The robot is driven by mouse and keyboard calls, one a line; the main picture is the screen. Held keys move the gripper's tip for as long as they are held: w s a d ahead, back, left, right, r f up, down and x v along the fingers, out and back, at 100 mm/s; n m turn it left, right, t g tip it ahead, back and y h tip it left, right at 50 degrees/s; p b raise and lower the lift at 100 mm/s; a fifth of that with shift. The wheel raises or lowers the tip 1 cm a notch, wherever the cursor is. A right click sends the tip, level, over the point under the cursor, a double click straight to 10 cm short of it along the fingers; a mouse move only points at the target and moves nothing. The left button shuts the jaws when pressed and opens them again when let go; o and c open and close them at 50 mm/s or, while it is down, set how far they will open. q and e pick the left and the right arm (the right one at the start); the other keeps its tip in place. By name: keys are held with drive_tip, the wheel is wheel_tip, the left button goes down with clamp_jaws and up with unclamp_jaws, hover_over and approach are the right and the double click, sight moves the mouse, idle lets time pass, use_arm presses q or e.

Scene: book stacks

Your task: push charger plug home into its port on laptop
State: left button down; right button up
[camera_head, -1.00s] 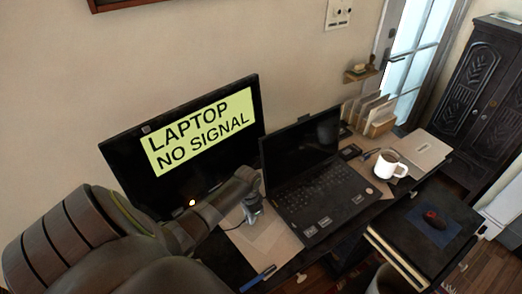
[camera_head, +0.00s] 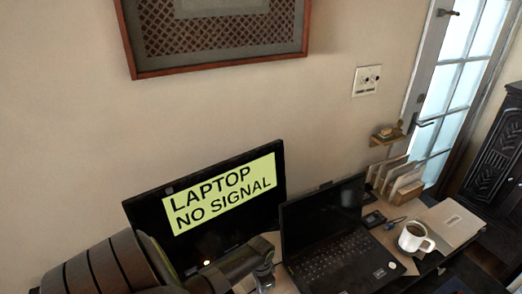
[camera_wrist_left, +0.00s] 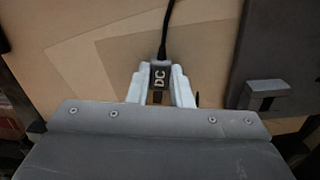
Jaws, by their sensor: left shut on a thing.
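The open laptop (camera_head: 345,257) stands on the desk with a dark screen, to the right of my left gripper. My left gripper (camera_head: 264,276) is low beside the laptop's left side, near the bottom of the head view. In the left wrist view my left gripper (camera_wrist_left: 160,92) is shut on the dark charger plug (camera_wrist_left: 158,74), marked "DC", with its cable running up and away. The laptop's dark edge (camera_wrist_left: 278,45) is at the right there, apart from the plug. A small grey block (camera_wrist_left: 267,88) sits by that edge; I cannot tell whether it is the port. My right gripper is out of view.
A monitor (camera_head: 140,215) reading "LAPTOP NO SIGNAL" stands behind my left arm. Flat tan paper (camera_wrist_left: 95,60) lies under the gripper.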

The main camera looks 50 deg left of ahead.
sight(284, 278)
use_arm(q)
drive_tip(key=shift+w+d, duration=0.15)
drive_tip(key=shift+w, duration=0.35)
drive_tip(key=shift+w+d+b, duration=0.2)
drive_tip(key=shift+w+b, duration=0.1)
drive_tip(key=shift+w, duration=0.45)
drive_tip(key=shift+w+d+b, duration=0.2)
drive_tip(key=shift+w+b, duration=0.15)
drive_tip(key=shift+w, duration=0.35)
drive_tip(key=shift+w+d+b, duration=0.2)
drive_tip(key=shift+w+b, duration=0.1)
drive_tip(key=shift+w, duration=0.55)
drive_tip(key=shift+p, duration=0.7)
drive_tip(key=shift+w+d+b, duration=0.2)
drive_tip(key=shift+w+b, duration=0.1)
drive_tip(key=shift+w, duration=0.4)
drive_tip(key=shift+w+d+b, duration=0.2)
drive_tip(key=shift+w+b, duration=0.1)
drive_tip(key=shift+w, duration=0.4)
drive_tip(key=shift+w, duration=0.2)
drive_tip(key=c, duration=1.2)
unclamp_jaws()
drive_tip(key=shift+c, duration=0.2)
